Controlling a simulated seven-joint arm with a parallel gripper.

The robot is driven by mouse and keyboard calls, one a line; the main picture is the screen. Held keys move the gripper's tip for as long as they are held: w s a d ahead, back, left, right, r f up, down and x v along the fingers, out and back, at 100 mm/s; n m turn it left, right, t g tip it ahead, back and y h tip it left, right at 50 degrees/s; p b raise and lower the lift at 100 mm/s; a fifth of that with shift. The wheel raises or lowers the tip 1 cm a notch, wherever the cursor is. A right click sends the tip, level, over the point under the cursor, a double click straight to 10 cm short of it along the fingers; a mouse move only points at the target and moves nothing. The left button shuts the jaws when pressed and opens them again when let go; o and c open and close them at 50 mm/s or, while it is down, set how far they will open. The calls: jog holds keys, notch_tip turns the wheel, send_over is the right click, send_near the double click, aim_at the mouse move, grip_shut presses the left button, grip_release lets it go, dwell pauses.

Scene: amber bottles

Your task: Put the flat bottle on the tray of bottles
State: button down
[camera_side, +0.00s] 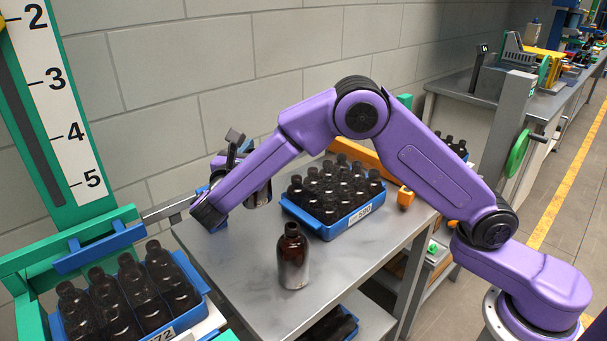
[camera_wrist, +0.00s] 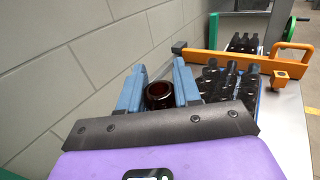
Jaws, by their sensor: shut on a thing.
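My gripper (camera_wrist: 159,92) has its two blue fingers closed on either side of a dark amber bottle (camera_wrist: 159,102). The bottle's round end faces the wrist camera. The tray of bottles (camera_side: 303,217) is a blue crate on the metal table, filled with several upright dark bottles. It is to the right of my gripper in both views; the bottles in it (camera_wrist: 218,82) show beside the right finger. I cannot tell the gap between the held bottle and the table.
A single brown bottle (camera_side: 293,257) stands upright on the table (camera_side: 240,262) in front of the tray. Another blue crate (camera_side: 196,276) of bottles is at the lower left. An orange bar (camera_wrist: 235,59) lies behind the tray. The grey block wall (camera_side: 230,60) runs along the back.

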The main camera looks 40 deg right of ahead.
jog(key=s+d+r+m+g+h, duration=0.1)
jog(key=s+d+r+g, duration=0.1)
jog(key=s+d+r, duration=0.4)
jog(key=s+d+r+m+g+h, duration=0.1)
jog(key=s+d+r, duration=0.1)
jog(key=s+d, duration=0.45)
jog(key=s+d+r+m+g, duration=0.2)
jog(key=s+d+r, duration=0.2)
jog(key=d, duration=0.5)
jog(key=w+d+f, duration=0.1)
jog(key=w+f, duration=1.2)
jog(key=w, duration=0.1)
jog(key=shift+d, duration=0.3)
jog(key=shift+f, duration=0.1)
jog(key=c, duration=0.8)
grip_release()
